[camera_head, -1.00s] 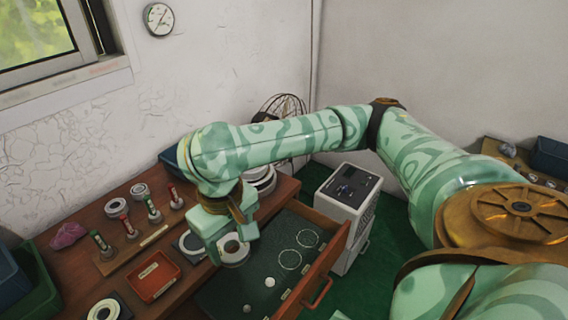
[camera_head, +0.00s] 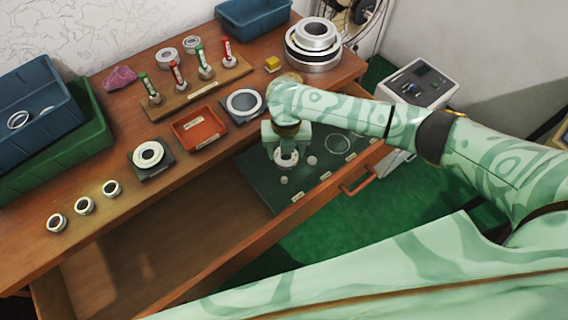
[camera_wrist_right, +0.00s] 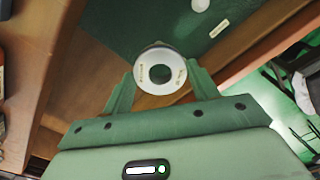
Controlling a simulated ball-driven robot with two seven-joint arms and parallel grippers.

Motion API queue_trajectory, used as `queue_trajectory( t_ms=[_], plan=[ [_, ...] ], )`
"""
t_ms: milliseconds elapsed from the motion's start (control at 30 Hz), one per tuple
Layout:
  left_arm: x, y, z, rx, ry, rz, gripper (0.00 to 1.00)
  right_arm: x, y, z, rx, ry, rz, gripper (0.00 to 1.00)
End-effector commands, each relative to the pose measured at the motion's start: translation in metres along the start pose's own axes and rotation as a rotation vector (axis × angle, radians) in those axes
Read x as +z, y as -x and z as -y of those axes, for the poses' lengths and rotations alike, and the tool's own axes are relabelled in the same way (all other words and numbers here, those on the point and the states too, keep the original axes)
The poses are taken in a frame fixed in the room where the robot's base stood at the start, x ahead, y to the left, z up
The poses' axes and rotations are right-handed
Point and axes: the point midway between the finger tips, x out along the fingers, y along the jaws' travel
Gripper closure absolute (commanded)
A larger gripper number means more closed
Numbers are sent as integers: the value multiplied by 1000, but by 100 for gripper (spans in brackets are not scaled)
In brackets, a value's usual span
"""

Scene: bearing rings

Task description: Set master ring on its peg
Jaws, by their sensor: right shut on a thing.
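My right gripper (camera_head: 286,147) is shut on a white-faced metal ring (camera_head: 287,160) over the open drawer. In the wrist view the ring (camera_wrist_right: 144,76) sits between the fingertips (camera_wrist_right: 160,82), its labelled face and dark hole toward the camera. Several upright pegs stand in a row on a wooden rack (camera_head: 190,97) at the back of the bench, with green tags (camera_head: 146,84) and red tags (camera_head: 177,72). No ring is visible around the pegs; two loose rings (camera_head: 167,57) lie behind the rack. My left gripper is out of view.
The drawer's green mat (camera_head: 262,186) holds small pale knobs and a circle outline. A red tray (camera_head: 199,129), a pad with a ring (camera_head: 150,155) and a pad with a wide ring (camera_head: 244,103) lie between drawer and rack. Stacked large rings (camera_head: 313,45) stand at the back right.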

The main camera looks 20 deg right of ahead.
Motion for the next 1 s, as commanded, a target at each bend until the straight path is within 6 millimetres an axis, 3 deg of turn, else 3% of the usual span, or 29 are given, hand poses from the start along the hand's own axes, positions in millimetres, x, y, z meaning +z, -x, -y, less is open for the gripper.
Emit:
queue_trajectory(
  t_ms=[33, 100, 300, 633, 1000],
  plan=[
    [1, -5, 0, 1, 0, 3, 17, -3, -16, -2, 1, 101, -4, 68],
    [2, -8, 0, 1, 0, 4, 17, -5, -30, -3, 1, 238, -3, 68],
    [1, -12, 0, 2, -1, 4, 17, -8, -52, -4, 2, 449, 1, 68],
    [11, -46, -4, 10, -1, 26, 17, -9, -91, -4, 1, 475, -1, 68],
    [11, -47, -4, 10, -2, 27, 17, -8, -90, -4, 1, 473, 4, 68]
  ],
)
